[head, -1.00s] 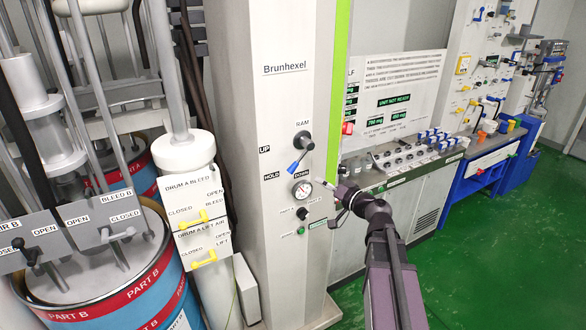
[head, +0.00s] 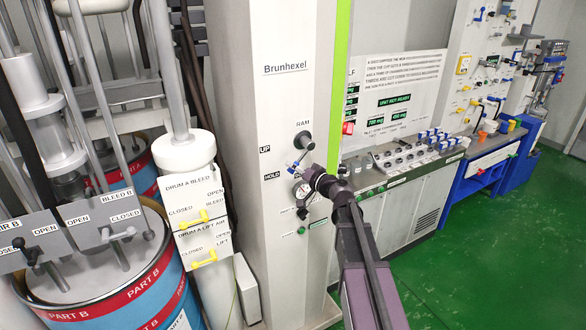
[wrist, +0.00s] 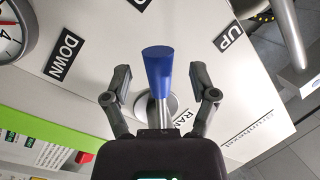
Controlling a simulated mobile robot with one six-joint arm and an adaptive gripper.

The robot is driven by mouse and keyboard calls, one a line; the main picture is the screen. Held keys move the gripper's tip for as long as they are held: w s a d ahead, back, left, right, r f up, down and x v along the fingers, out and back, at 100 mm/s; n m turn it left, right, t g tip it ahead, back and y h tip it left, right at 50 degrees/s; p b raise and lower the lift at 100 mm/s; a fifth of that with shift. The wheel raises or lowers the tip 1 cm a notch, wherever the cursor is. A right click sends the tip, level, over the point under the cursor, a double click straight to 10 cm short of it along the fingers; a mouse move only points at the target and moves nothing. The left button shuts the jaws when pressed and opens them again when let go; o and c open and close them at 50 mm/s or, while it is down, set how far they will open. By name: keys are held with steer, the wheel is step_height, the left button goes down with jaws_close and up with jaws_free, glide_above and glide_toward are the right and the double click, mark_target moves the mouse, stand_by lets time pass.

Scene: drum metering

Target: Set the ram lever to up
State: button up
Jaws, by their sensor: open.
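The ram lever has a dark round hub (head: 303,141) under the RAM label on the white column. In the wrist view its blue handle (wrist: 158,68) points toward the partly cut-off HOLD label (wrist: 139,4), between DOWN (wrist: 67,57) and UP (wrist: 228,39). My gripper (wrist: 160,76) is open, with one finger on each side of the blue handle and visible gaps to both. In the head view my gripper (head: 302,170) is at the lever and hides much of the handle and the DOWN label.
A round gauge (head: 301,190) sits just below the lever, partly behind my gripper; it also shows in the wrist view (wrist: 12,32). Small knobs lie below it. A bench with bottles (head: 410,155) stands to the right. Green floor (head: 480,260) is clear at lower right.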

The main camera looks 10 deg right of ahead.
steer(key=shift+w+a, duration=0.15)
steer(key=shift+w, duration=0.1)
